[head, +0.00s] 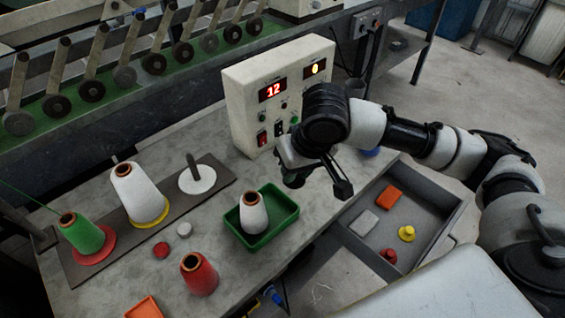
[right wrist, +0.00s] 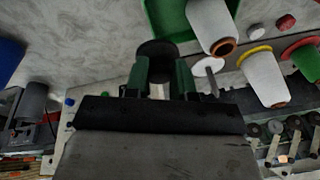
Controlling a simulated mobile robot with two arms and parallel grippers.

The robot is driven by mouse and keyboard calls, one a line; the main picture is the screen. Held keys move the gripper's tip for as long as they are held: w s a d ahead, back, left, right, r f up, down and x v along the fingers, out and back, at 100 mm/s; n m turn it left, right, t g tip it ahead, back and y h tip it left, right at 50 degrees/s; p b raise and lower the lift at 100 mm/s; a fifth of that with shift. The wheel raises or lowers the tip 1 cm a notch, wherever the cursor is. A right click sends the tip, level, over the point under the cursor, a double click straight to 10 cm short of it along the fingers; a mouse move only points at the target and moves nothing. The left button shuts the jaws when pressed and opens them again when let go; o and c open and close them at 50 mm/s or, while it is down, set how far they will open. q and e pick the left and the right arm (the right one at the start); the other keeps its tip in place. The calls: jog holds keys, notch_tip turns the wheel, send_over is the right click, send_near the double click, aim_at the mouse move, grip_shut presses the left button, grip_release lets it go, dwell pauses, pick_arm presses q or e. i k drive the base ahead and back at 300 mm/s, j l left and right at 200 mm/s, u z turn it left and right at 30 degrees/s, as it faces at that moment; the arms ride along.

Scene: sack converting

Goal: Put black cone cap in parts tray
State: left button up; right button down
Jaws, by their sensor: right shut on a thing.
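My right gripper (head: 318,183) is above the bench, in front of the white control box. In the right wrist view its jaws (right wrist: 160,80) are shut on a dark round piece, which looks like the black cone cap (right wrist: 158,48). In the head view the cap is hard to tell from the dark gripper. A grey open tray (head: 425,212) lies to the right and below the gripper, holding a yellow cap (head: 406,233), a red cap (head: 388,256), an orange block (head: 389,197) and a pale block (head: 363,223). My left gripper is not in view.
A green tray (head: 275,239) holds a white cone (head: 253,212). A red cone (head: 198,273) stands nearby. A dark board (head: 217,172) carries green and white cones and a bare peg. The control box (head: 245,115) stands behind the gripper. Small red and white caps lie on the bench.

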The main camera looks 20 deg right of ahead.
aim_at(273, 206)
jog(key=l+u, duration=0.15)
jog(key=u, duration=0.35)
jog(key=l+u, duration=0.1)
jog(key=u, duration=0.35)
jog(key=l+u, duration=0.1)
jog(key=u, duration=0.4)
jog(key=k+l+u, duration=0.4)
jog(key=k+l, duration=0.2)
jog(key=l, duration=0.2)
jog(key=k+l+u, duration=0.4)
jog(key=k+l, duration=0.2)
jog(key=k, duration=0.1)
